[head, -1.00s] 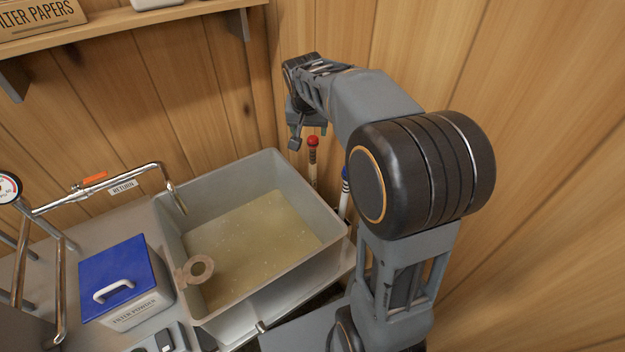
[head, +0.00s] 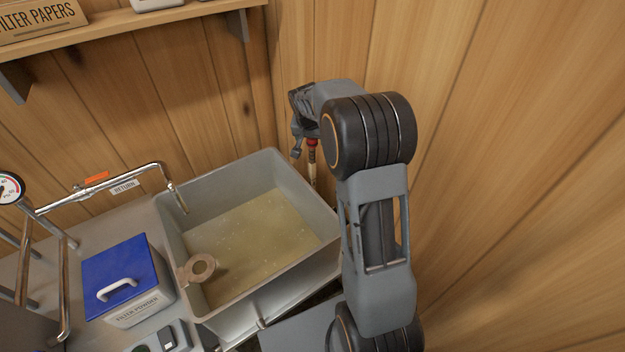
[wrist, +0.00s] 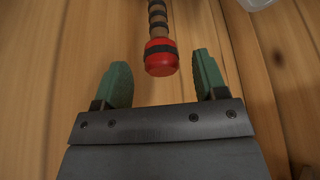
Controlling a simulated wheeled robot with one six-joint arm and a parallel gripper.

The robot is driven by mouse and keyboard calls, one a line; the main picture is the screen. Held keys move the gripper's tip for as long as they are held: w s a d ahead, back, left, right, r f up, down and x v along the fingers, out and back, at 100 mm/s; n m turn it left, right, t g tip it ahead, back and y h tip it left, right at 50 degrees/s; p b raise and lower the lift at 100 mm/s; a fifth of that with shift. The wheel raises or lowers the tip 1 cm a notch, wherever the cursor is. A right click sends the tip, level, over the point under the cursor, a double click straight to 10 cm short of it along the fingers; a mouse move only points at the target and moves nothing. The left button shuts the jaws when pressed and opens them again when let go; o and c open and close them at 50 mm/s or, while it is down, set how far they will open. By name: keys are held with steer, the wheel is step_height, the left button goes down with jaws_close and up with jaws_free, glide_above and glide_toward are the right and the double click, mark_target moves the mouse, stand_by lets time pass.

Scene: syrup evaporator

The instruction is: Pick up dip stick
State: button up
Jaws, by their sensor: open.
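A stick with a red knob end (wrist: 161,57) and a dark-banded wooden shaft stands upright behind the basin. In the wrist view its red end lies between and slightly beyond my fingertips, with no visible contact. In the head view the red-topped stick (head: 312,160) shows just below my gripper (head: 298,150). My gripper (wrist: 160,80) is open, its green fingers apart on both sides of the red end. I cannot tell from its look whether this red-topped stick is the dip stick. The lower shaft is partly hidden by the basin rim.
A blue-lidded filter powder box (head: 125,275), a return pipe (head: 120,178) and a gauge (head: 8,188) are farther left. Wooden walls stand close behind and right.

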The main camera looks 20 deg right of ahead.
steer(key=shift+p+x, duration=0.4)
steer(key=shift+x, duration=1.75)
steer(key=shift+s+a, duration=0.15)
steer(key=shift+c, duration=0.4)
jaws_close()
step_height(320, 180, up, 18)
steer(key=shift+b, duration=0.4)
